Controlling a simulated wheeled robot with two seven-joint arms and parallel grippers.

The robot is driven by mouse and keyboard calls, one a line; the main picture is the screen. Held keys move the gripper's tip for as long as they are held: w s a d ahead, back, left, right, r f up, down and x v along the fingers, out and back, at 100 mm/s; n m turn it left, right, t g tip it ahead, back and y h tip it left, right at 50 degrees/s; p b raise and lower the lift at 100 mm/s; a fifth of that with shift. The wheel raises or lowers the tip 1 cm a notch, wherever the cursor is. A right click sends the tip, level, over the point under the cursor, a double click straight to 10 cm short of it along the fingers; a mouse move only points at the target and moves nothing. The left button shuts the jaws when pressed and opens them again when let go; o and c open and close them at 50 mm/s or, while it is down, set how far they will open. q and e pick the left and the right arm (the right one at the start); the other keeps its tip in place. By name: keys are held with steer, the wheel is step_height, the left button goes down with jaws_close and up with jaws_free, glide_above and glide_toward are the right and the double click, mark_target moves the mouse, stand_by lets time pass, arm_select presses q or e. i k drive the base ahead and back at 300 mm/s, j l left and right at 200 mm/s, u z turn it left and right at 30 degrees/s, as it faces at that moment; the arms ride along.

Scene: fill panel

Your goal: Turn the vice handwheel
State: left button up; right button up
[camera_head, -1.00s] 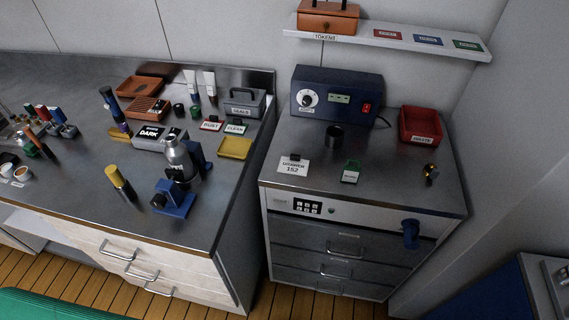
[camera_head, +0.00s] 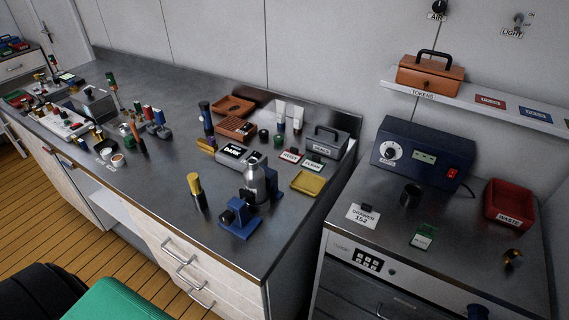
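A small blue vice (camera_head: 238,222) stands near the front edge of the grey bench, right of the picture's middle bottom. A dark round part (camera_head: 228,216) shows on its front left face; I cannot tell for sure if it is the handwheel. A silver bottle (camera_head: 254,181) stands upright at the vice, with a blue part (camera_head: 273,181) behind it. I cannot tell if the jaws touch the bottle. Neither of my grippers is in view.
A yellow-capped black cylinder (camera_head: 196,190) stands left of the vice, and a yellow tray (camera_head: 307,184) lies right. The DARK box (camera_head: 236,155) is behind. A drawer cabinet (camera_head: 345,290) stands right across a gap. A green padded surface (camera_head: 118,300) is in front.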

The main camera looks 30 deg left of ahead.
mark_target(226, 218)
steer(key=u, duration=1.35)
